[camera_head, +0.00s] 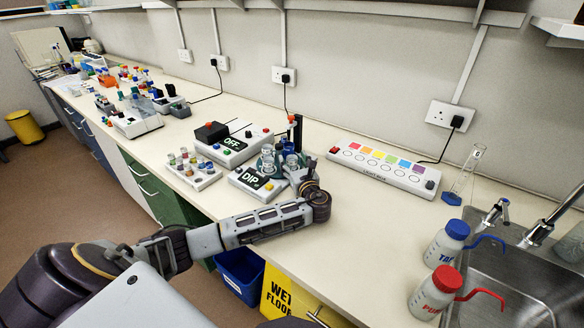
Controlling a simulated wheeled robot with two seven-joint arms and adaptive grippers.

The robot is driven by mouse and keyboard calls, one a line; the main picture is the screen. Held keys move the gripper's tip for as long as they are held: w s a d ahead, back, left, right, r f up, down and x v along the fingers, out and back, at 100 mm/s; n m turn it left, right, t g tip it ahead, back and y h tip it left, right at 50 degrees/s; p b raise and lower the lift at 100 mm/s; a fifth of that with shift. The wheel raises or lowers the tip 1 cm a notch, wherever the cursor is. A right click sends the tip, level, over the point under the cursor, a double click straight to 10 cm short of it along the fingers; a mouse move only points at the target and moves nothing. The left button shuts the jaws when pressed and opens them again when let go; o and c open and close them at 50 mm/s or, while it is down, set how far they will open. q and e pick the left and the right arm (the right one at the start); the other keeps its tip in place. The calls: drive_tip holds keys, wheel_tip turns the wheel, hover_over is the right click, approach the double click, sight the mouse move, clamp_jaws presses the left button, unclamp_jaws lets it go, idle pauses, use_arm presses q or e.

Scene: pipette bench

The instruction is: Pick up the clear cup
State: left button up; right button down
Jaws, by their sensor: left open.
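Several small clear glass vessels stand close together on a dark round carrier at the back of the white DIP unit (257,184). One clear cup (267,158) is at the left of this group, and another clear vessel (291,161) is at its right. I cannot tell which one the task names. My left arm reaches in from the lower left over the bench edge. My left gripper (303,170) is open, close at the right side of the group. Its fingers are small and partly hidden, so I cannot tell whether they touch any glass.
The white OFF unit (234,146) and a vial rack (192,169) stand to the left. A light box (385,168) lies along the wall. A glass cylinder (463,175), two wash bottles (447,243) (436,293) and a sink (505,285) are at the right. The front middle bench is clear.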

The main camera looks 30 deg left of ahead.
use_arm(q)
drive_tip(key=shift+w+a+f+b, duration=0.15)
drive_tip(key=shift+w+a+b, duration=0.2)
drive_tip(key=shift+a, duration=0.1)
drive_tip(key=shift+w+a, duration=0.2)
drive_tip(key=shift+a, duration=0.1)
use_arm(e)
drive_tip(key=shift+w+d+f, duration=0.15)
drive_tip(key=shift+w+d, duration=0.1)
drive_tip(key=shift+w, duration=0.3)
drive_tip(key=shift+w+d+f, duration=0.15)
drive_tip(key=shift+w+d, duration=0.05)
drive_tip(key=shift+w, duration=0.3)
drive_tip(key=shift+s, duration=0.1)
